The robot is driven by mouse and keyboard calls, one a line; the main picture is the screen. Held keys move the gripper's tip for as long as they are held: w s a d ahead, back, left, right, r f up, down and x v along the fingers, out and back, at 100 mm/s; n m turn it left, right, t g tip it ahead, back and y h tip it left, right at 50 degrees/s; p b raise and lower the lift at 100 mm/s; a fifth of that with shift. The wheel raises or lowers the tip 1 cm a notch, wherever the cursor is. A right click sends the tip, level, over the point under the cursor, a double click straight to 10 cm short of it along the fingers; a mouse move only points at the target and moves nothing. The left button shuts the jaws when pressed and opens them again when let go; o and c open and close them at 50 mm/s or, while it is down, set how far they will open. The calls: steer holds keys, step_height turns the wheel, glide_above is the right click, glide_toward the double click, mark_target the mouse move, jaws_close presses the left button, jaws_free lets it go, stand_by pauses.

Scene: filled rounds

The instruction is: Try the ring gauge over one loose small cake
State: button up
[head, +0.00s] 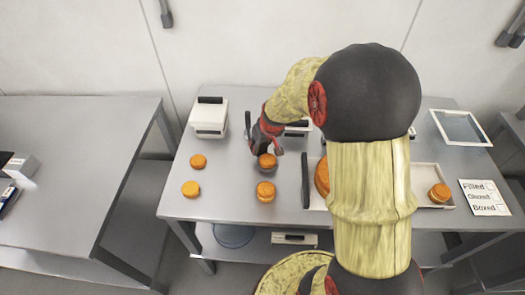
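My gripper (267,150) points down at the middle of the table, just behind and above a small orange cake (267,161). The cake's lower edge looks grey; I cannot tell whether anything is around it. Whether the fingers are apart or hold something is too small to tell. Other loose small cakes are one at the left (198,161), one at the front left (190,189) and one nearer me (265,192). Another small cake (438,193) sits in a white tray (425,169). I cannot make out the ring gauge with certainty.
A white box with a black top (209,118) stands at the back left. My arm hides much of the table's right half and partly covers a larger orange round (321,178) beside a dark upright bar (305,181). A lettered card (484,198) and framed pane (461,127) lie right.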

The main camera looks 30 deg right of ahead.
steer(key=shift+r+p, duration=2.55)
steer(key=shift+r, duration=1.55)
